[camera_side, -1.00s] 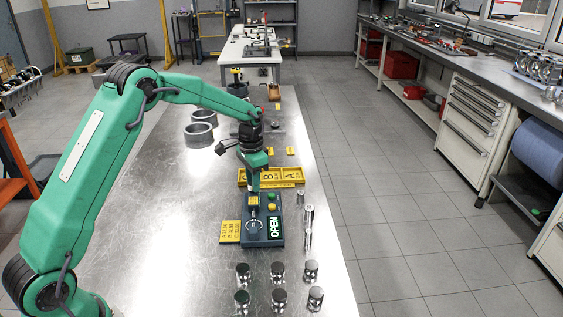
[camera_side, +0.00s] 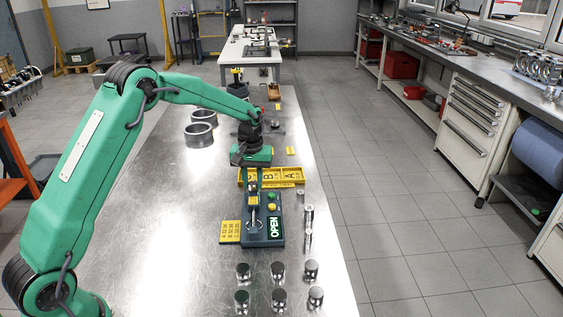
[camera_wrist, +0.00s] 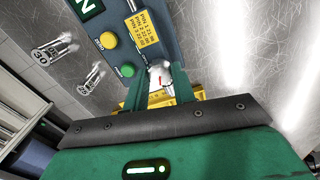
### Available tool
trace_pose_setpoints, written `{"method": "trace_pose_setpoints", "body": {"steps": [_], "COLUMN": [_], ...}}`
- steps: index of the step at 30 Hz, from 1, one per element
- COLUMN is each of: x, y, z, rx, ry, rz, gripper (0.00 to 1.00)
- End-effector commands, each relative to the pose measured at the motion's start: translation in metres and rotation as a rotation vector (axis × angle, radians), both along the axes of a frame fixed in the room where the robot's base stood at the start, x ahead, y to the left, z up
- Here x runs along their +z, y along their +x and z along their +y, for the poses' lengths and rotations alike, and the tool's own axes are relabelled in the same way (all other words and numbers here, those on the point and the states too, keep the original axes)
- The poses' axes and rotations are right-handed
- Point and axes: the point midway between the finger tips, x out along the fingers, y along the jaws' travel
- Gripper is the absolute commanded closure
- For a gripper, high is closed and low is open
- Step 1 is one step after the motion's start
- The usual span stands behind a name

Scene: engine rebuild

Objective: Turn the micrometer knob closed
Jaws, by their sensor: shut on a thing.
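The micrometer station is a dark blue-grey box (camera_side: 265,240) on the steel bench, with a lit "OPEN" sign (camera_side: 275,228) at its near right. A silver metal part (camera_side: 254,218) shows on its left side. My gripper (camera_side: 254,185) points down over the box's far left part. In the wrist view, my gripper (camera_wrist: 159,88) has its two green fingers shut on a small silver knob (camera_wrist: 160,72) with a red mark. A yellow label (camera_wrist: 145,27), a yellow button (camera_wrist: 108,40) and a green button (camera_wrist: 127,70) lie beside it. The fingers partly hide the knob.
A yellow lettered tray (camera_side: 293,175) lies behind the box, and a yellow plate (camera_side: 230,231) touches or nearly touches its left side. Silver pins (camera_side: 309,213) stand at the right. Several metal cylinders (camera_side: 279,299) stand in front. Two grey rings (camera_side: 199,135) sit behind left.

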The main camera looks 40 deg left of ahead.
Motion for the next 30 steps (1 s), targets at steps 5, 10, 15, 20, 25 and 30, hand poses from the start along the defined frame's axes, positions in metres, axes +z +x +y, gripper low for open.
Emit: {"method": "trace_pose_setpoints", "body": {"steps": [5, 10, 15, 20, 25, 30], "x": [0.0024, 0.0025, 0.0026, 0.0026, 0.0026, 0.0027], "y": [0.0007, 0.0006, 0.0006, 0.0006, 0.0007, 0.0006], "z": [0.0002, 0.0003, 0.0004, 0.0006, 0.0006, 0.0007], "rx": [0.145, 0.247, 0.306, 0.329, 0.332, 0.332], "ry": [0.001, 0.0, 0.0, 0.0, 0.0, 0.0], "rz": [-0.004, -0.005, -0.005, -0.005, -0.005, -0.005], "gripper": [0.97, 0.97, 0.97, 0.97, 0.97, 0.97]}}
